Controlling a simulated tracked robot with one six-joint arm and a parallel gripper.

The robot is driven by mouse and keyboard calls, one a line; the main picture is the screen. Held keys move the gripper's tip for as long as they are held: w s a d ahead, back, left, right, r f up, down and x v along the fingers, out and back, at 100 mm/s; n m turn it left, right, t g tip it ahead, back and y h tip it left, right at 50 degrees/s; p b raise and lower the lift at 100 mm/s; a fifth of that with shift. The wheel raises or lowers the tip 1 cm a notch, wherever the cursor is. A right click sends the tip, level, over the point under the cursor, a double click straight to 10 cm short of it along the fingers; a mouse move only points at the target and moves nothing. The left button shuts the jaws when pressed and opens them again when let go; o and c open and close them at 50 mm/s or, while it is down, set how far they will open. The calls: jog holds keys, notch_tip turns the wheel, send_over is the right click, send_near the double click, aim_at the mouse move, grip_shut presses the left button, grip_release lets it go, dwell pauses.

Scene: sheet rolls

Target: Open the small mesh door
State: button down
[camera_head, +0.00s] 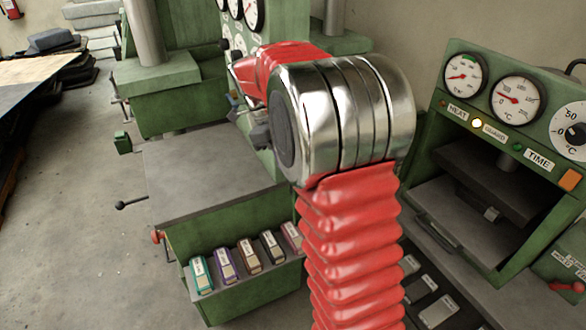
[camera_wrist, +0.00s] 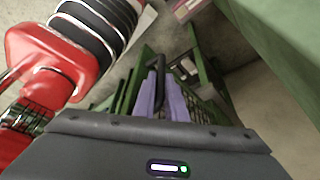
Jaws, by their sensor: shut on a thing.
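In the wrist view, my gripper (camera_wrist: 161,82) shows as two pale purple fingers close together. They are shut on a dark curved handle (camera_wrist: 160,66) that stands between them. Green-framed mesh (camera_wrist: 209,104) lies beside and behind the fingers; it looks like the small mesh door, seen at a steep angle. I cannot tell how far it stands open. In the head view, my red and metal arm covers the middle of the picture and hides the door and most of the gripper.
In the head view, a green press with gauges (camera_head: 517,100) stands at the right. A grey bench top (camera_head: 200,165) lies left of my arm, above a row of small coloured blocks (camera_head: 250,256). Open floor (camera_head: 70,230) is at the left.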

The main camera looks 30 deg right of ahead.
jog(key=shift+s+d, duration=0.15)
jog(key=shift+d, duration=0.3)
jog(key=c, duration=1.8)
grip_release()
jog(key=shift+a, duration=0.15)
jog(key=shift+a, duration=0.1)
jog(key=v, duration=1.3)
jog(key=shift+r, duration=0.3)
jog(key=shift+a, duration=0.1)
jog(key=shift+c, duration=0.3)
